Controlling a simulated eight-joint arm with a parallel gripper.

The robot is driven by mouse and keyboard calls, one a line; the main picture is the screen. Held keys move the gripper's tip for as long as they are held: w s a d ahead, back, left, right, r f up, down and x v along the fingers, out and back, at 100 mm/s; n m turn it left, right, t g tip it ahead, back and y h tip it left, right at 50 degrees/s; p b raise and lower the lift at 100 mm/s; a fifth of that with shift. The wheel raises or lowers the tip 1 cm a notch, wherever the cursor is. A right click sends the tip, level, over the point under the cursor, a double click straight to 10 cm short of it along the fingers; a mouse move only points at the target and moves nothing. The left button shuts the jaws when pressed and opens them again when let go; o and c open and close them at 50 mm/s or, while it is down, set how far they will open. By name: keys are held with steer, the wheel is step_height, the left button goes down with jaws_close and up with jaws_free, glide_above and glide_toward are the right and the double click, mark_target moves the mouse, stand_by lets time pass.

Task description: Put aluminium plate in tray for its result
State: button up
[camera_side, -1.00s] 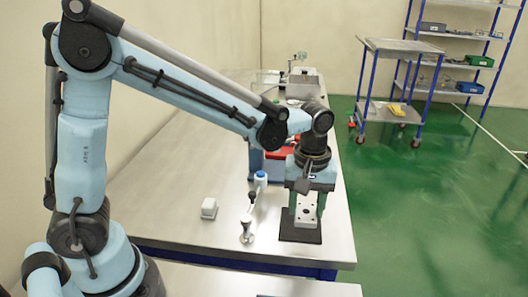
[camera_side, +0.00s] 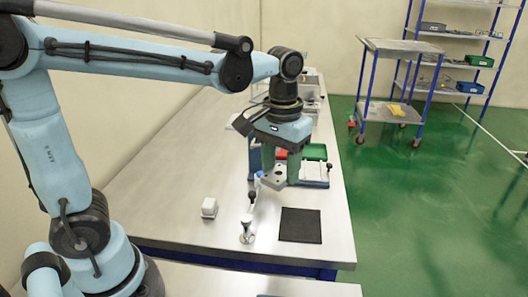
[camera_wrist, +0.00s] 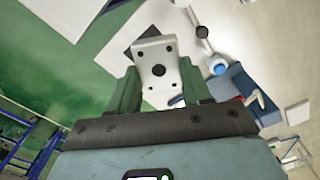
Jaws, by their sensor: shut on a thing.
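The aluminium plate (camera_wrist: 158,62) is a pale block with several holes. My gripper (camera_wrist: 158,80) is shut on it, with one green finger on each side in the wrist view. In the side view my gripper (camera_side: 279,165) holds the plate (camera_side: 272,177) tilted in the air above the bench, left of the green tray. The green tray (camera_side: 315,152) sits on a blue-sided stand at the back right. A red tray (camera_side: 281,154) beside it is mostly hidden by my gripper.
A black mat (camera_side: 300,226) lies bare at the bench front. A lever device with a round foot (camera_side: 247,236) stands left of it. A small white box (camera_side: 209,207) is further left. More equipment is at the back of the bench (camera_side: 170,185).

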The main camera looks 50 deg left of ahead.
steer(key=a+r+m, duration=0.2)
steer(key=a+m, duration=0.1)
steer(key=a, duration=0.1)
steer(key=d+f+n, duration=0.3)
steer(key=d+n, duration=0.1)
steer(key=d, duration=0.3)
steer(key=d+f+n, duration=0.3)
steer(key=d+n, duration=0.2)
steer(key=d, duration=0.2)
steer(key=shift+s+f, duration=0.3)
steer(key=shift+s, duration=0.05)
glide_above(301, 222)
step_height(301, 222, down, 7)
steer(key=shift+r, duration=0.1)
steer(key=shift+f, duration=1.9)
steer(key=shift+f, duration=0.2)
